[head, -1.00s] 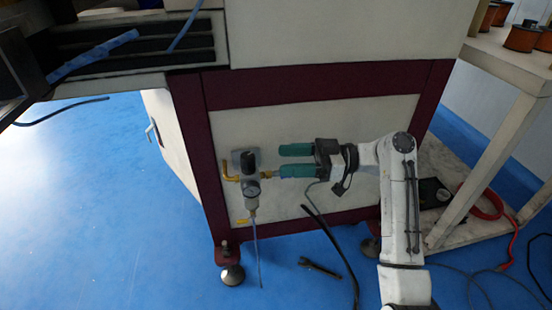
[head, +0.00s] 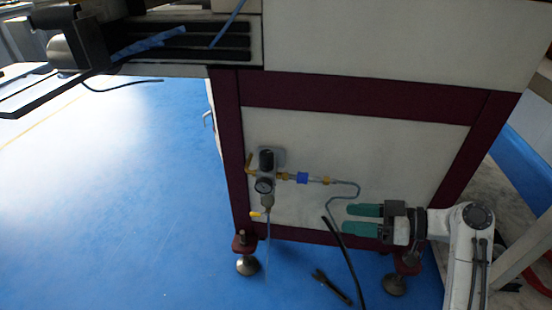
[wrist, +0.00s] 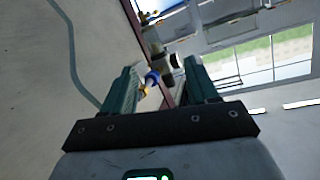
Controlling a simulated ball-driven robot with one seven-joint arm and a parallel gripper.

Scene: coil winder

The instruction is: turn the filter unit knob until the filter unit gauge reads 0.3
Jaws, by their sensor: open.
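The filter unit (head: 267,175) is mounted on the left part of the cream machine panel. Its dark knob (head: 266,159) is on top and its round gauge (head: 264,186) faces out below; the reading is too small to make out. My gripper (head: 354,219) has two green fingers, open and empty. It is to the right of and below the filter unit, apart from it, with fingers pointing left. In the wrist view the filter unit (wrist: 162,62) appears beyond and between my open fingers (wrist: 160,85), tilted in the picture.
A pipe with a blue fitting (head: 303,178) runs right from the filter unit. A yellow-handled drain valve (head: 258,213) and clear tube hang below it. A black hose (head: 342,250) and a wrench (head: 333,287) are near the floor. The blue floor at left is clear.

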